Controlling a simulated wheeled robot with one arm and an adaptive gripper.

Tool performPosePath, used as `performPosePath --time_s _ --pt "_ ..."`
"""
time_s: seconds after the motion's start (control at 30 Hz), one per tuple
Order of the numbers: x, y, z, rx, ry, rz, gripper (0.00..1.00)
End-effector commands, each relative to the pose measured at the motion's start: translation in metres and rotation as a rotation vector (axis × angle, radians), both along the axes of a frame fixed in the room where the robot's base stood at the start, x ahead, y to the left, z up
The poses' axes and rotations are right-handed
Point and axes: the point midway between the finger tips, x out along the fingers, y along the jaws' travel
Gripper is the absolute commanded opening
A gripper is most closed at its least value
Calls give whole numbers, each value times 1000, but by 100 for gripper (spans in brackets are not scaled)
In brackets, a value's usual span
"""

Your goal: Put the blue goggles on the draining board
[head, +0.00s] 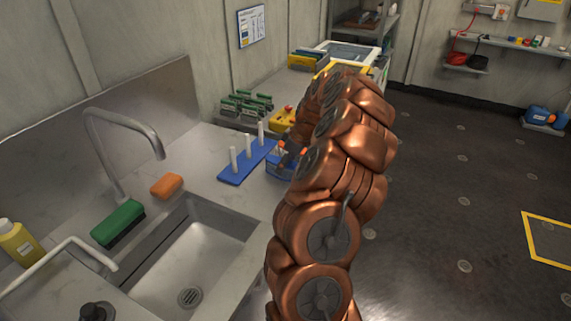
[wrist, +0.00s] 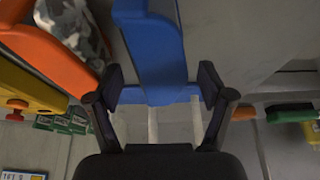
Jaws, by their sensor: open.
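A blue object (wrist: 150,45), partly cut off at the top of the wrist view, lies between my open fingers as seen there. I take it for the blue goggles, but its full shape is hidden. In the head view, a blue piece (head: 283,168) shows beside my arm, mostly covered. My gripper (wrist: 160,92) is open; I cannot tell whether it touches the blue object. In the head view my arm largely hides it. The pale worktop (head: 205,188) surrounds the sink (head: 205,245); I cannot make out a separate draining board.
A blue base with upright white pegs (head: 232,172) stands behind the sink. A green brush (head: 118,222) and an orange sponge (head: 166,185) lie near the tap (head: 125,140). In the wrist view an orange item (wrist: 45,48) and a camouflage-patterned item (wrist: 85,25) are close on the left.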

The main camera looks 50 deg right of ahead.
Motion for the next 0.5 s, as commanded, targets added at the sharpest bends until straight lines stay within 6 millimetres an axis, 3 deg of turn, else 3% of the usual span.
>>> performPosePath --time_s 0.5 --pt "-34 -11 84 -3 -2 -2 80"
